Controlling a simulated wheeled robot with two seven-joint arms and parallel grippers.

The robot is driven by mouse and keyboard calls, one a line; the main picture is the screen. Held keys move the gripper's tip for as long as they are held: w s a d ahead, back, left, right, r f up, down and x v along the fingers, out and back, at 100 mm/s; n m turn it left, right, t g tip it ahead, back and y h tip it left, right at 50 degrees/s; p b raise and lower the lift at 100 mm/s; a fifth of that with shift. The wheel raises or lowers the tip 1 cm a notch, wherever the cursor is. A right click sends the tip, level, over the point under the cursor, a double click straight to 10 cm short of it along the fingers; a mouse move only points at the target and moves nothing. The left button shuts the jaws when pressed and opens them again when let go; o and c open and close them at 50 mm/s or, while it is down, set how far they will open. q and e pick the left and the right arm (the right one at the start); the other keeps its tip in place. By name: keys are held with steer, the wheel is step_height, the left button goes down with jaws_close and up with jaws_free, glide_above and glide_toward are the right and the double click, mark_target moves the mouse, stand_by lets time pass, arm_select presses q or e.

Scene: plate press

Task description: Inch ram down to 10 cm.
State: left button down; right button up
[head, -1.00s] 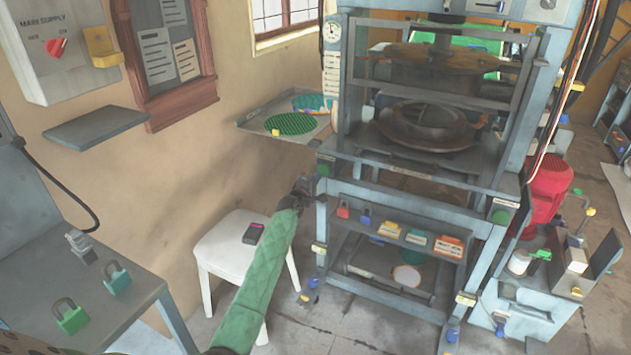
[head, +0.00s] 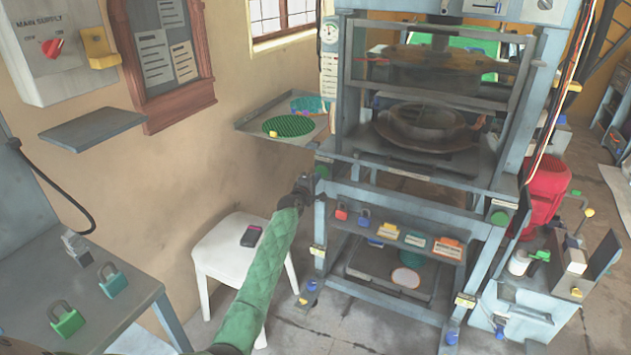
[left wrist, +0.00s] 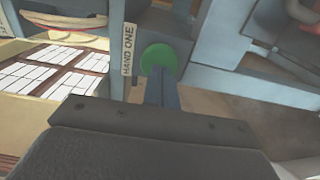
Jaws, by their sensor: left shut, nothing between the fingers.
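The press (head: 341,110) stands in the middle of the head view. Its ram and upper plate (head: 425,60) hang behind a framed guard, with a gap above the round lower die (head: 420,128). I cannot read the gap's height. My left gripper (head: 308,182) is shut and empty at the press's left post. In the left wrist view its fingers (left wrist: 162,92) point at a green round button (left wrist: 158,56) beside a "HAND ONE" label (left wrist: 129,50). I cannot tell whether they touch it. Another green button (head: 499,217) is on the right post. My right gripper is out of view.
A round gauge (head: 329,34) is on the left column. A side tray (head: 250,123) with green discs juts out left of the press. A shelf with padlocks and tags (head: 388,229) is below. A white stool (head: 218,250) stands under my left arm.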

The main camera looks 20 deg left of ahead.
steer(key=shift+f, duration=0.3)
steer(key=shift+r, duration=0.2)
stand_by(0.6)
